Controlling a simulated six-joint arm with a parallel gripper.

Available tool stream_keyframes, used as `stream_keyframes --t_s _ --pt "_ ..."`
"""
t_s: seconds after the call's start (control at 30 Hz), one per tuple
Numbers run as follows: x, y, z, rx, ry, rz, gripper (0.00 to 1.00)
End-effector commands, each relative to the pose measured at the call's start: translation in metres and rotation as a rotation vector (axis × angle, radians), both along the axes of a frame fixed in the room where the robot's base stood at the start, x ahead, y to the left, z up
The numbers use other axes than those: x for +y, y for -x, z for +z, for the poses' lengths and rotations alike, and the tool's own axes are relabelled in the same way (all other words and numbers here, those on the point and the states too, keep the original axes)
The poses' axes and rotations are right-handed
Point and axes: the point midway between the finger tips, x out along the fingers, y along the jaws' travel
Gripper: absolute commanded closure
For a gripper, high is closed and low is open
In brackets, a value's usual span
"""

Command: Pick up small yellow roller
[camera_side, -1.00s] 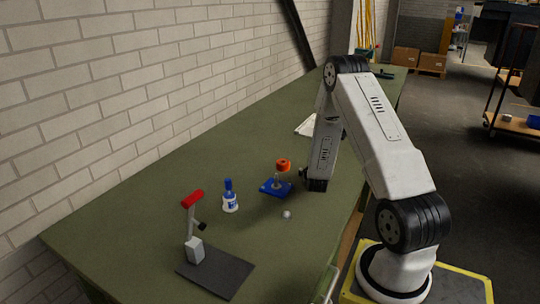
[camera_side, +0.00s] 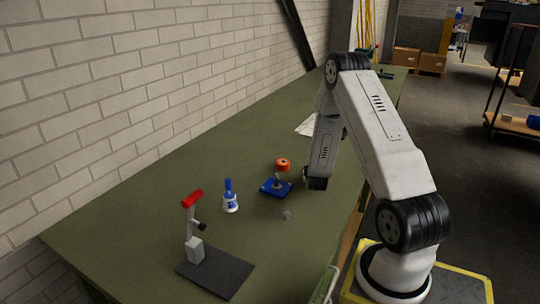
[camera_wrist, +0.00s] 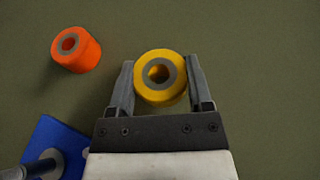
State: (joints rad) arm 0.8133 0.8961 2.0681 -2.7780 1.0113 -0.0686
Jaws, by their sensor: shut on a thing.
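The small yellow roller (camera_wrist: 150,92), a ring with a grey core and a dark hole, sits between the two fingers of my gripper (camera_wrist: 160,82) in the wrist view. The fingers are shut on it from both sides. Whether it touches the table cannot be told. In the side view my arm hides the roller, and the fingers do not show clearly.
An orange roller (camera_wrist: 76,50) is left of my gripper in the wrist view. A blue-based stand (camera_side: 275,188) is beside my arm.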

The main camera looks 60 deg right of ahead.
Motion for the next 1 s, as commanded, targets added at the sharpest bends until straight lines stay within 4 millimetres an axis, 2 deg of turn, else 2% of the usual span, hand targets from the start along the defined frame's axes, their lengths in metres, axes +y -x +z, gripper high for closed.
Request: stream_keyframes --t_s 0.7,1.0 --pt "0.0 0.0 0.078 -0.002 0.001 0.001 0.94" --pt "0.0 0.0 0.092 -0.001 0.001 0.0 0.94"
